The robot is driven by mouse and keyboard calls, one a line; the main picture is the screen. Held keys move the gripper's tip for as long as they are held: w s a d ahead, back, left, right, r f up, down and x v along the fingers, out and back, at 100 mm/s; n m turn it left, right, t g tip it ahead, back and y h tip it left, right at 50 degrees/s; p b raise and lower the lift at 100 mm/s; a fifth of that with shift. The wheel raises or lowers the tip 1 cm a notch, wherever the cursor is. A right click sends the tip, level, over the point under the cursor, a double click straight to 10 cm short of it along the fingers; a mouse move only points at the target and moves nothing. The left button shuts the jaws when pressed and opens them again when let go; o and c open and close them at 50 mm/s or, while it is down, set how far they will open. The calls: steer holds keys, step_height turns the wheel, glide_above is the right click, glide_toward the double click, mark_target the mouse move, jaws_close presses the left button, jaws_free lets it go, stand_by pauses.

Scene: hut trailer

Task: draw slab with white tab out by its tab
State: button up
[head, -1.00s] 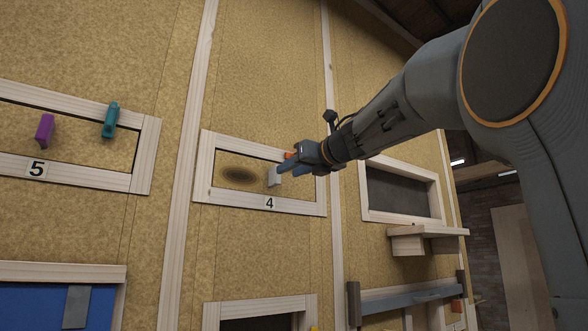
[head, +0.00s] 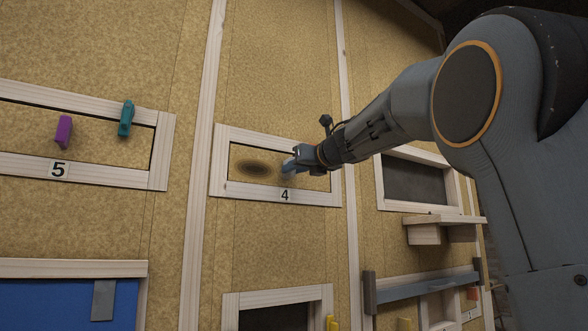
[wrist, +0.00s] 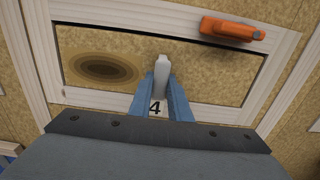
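The slab (wrist: 200,65) is a speckled tan panel with a dark oval mark, set inside a pale wooden frame above a number 4 label. Its white tab (wrist: 162,68) stands out from the face right of the oval mark. In the head view the slab (head: 258,168) shows, but my gripper hides its tab. My gripper (head: 292,163) is at the panel; in the wrist view its blue fingers (wrist: 162,88) stand one on each side of the white tab. The fingers look open, with a narrow gap; contact is hard to tell.
An orange latch (wrist: 232,29) lies across the frame's upper rail at the right. To the left is frame 5 with a purple tab (head: 64,132) and a teal latch (head: 126,118). A wooden shelf (head: 445,219) juts out at the lower right.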

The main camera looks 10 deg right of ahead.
jaws_close()
steer(key=shift+r, duration=0.1)
steer(key=shift+s, duration=0.1)
steer(key=b+v, duration=0.2)
steer(key=v, duration=0.5)
steer(key=shift+s, duration=0.15)
stand_by(1.5)
steer(key=b+v, duration=0.1)
steer(key=v, duration=0.5)
stand_by(0.7)
